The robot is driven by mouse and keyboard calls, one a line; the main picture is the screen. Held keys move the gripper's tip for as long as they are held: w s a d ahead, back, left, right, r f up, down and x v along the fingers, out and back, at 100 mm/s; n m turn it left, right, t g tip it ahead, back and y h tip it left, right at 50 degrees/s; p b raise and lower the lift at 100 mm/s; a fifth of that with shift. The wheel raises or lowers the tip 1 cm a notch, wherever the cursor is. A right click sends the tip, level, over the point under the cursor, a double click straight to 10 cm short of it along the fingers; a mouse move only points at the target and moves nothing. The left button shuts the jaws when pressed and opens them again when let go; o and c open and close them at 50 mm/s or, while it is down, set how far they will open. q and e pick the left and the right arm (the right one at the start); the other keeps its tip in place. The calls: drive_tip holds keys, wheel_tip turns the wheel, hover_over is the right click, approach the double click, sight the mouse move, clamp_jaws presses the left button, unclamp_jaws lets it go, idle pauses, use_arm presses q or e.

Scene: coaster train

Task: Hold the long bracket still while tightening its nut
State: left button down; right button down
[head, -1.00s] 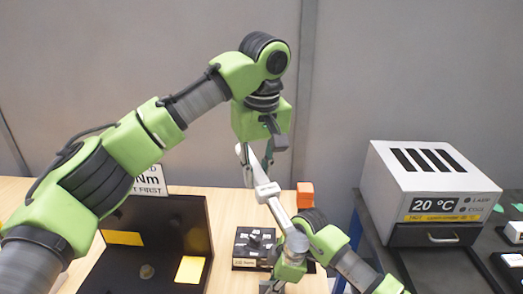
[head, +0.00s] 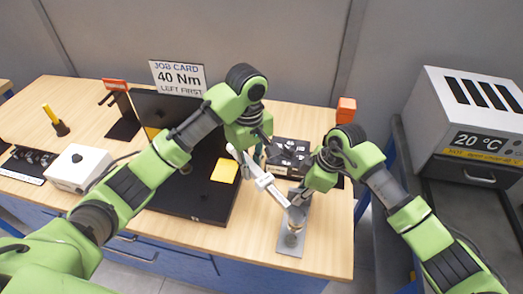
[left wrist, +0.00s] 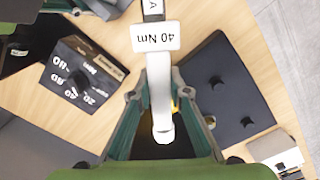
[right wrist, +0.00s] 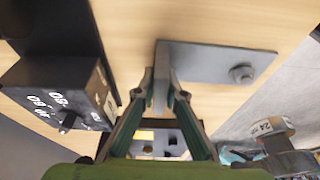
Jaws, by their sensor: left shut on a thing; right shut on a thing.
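The long bracket (head: 287,240) is a flat grey plate on the wooden table near its front edge. Its nut (head: 294,228) is a small silver piece on the plate, also visible in the right wrist view (right wrist: 241,73). My right gripper (right wrist: 161,88) is shut on the bracket's end. My left gripper (left wrist: 163,105) is shut on the handle of a silver torque wrench (head: 262,179), whose label reads 40 Nm in the left wrist view (left wrist: 155,37). The wrench slants down toward my right gripper, its lower end close beside it. I cannot tell whether the wrench touches the nut; they look apart.
A black board (head: 200,203) with yellow patches lies left of the bracket. A dark box with numbers (head: 288,152) and an orange block (head: 346,108) stand behind. A job card (head: 178,77) reads 40 Nm, left first. A grey oven (head: 470,115) stands right, across a gap.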

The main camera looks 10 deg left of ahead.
use_arm(q)
drive_tip(key=shift+s+a+f, duration=0.1)
drive_tip(key=shift+s+f, duration=0.05)
drive_tip(key=shift+f, duration=0.2)
wheel_tip(320, 180, down, 3)
drive_tip(key=shift+f, duration=2.2)
idle(1.9)
drive_tip(key=shift+w+d+m, duration=1.2)
drive_tip(key=shift+w+d, duration=0.1)
drive_tip(key=shift+w, duration=0.1)
idle(2.0)
